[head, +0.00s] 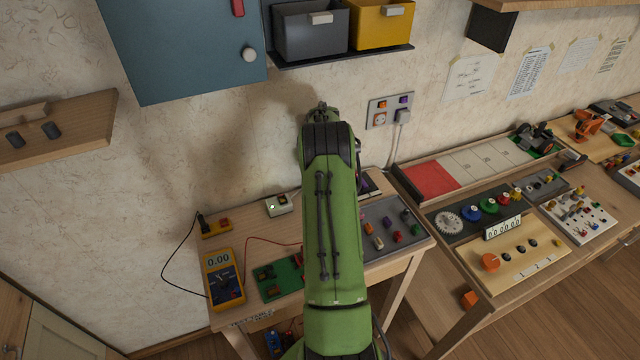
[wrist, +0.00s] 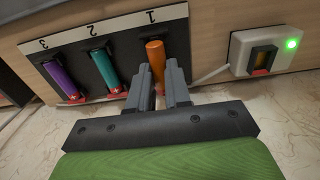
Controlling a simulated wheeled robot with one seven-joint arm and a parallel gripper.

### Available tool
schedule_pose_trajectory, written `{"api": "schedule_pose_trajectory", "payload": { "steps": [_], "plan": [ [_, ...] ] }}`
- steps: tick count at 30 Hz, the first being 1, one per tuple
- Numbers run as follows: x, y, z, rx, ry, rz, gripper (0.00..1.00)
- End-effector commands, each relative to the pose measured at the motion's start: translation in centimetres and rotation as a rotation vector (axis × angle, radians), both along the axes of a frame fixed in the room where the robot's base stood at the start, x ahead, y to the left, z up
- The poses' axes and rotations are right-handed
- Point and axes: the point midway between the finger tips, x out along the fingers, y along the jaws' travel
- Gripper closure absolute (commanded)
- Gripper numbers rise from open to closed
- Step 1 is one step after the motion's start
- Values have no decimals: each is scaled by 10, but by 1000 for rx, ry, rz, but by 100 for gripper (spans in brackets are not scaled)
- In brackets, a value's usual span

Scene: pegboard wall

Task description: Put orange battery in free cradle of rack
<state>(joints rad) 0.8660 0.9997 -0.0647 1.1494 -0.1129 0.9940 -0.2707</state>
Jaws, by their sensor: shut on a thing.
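In the wrist view, the rack (wrist: 98,38) has a dark face with a white strip numbered 3, 2, 1 from left to right. A purple battery (wrist: 58,75) is at cradle 3 and a teal battery (wrist: 104,68) at cradle 2. My gripper (wrist: 160,88) is shut on the orange battery (wrist: 155,52), which is in line with cradle 1. It leans slightly differently from the other two. I cannot tell whether it is seated in the cradle or just in front of it. In the head view my arm hides the gripper and the orange battery.
A white box (wrist: 244,55) with a lit green lamp stands to the right of the rack in the wrist view. In the head view, a yellow multimeter (head: 222,280) and a green board (head: 280,278) lie on the small table. Bins (head: 310,32) hang on the wall above.

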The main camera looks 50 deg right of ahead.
Motion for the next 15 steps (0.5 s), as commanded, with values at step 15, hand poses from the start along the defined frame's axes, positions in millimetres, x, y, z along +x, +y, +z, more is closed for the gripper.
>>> {"api": "schedule_pose_trajectory", "payload": {
  "steps": [15],
  "plan": [
    [0,0,-3,0,0,0,100]
  ]
}}
